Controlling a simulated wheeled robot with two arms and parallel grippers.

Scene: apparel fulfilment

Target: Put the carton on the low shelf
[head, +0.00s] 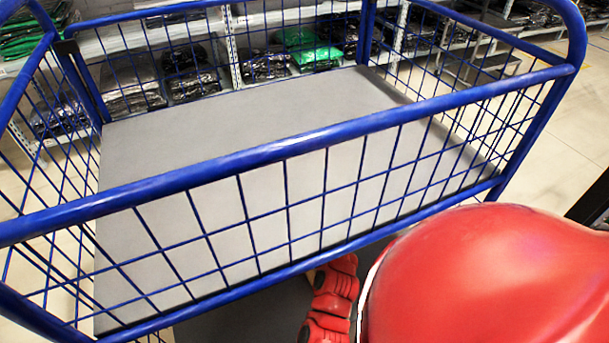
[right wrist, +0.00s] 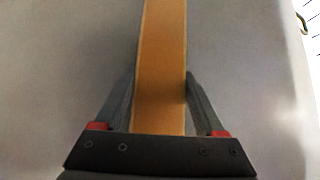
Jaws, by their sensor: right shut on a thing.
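In the right wrist view my right gripper (right wrist: 160,80) is shut on the carton (right wrist: 163,40), which shows as a long tan-brown strip between the two fingers. The rest of the carton's shape is not visible there. In the head view the right gripper and the carton are hidden behind or below my red arm. A blue wire-sided cart (head: 290,152) has a bare light grey deck (head: 250,110). A darker grey surface (head: 245,312) shows below that deck; I cannot tell whether it is the low shelf. My left gripper is not in view.
The cart's blue rails and mesh stand between my arm and the grey deck. Behind it, a storage rack (head: 235,62) holds several dark bagged garments and a green bundle (head: 305,48). Pale open floor (head: 570,130) lies to the right.

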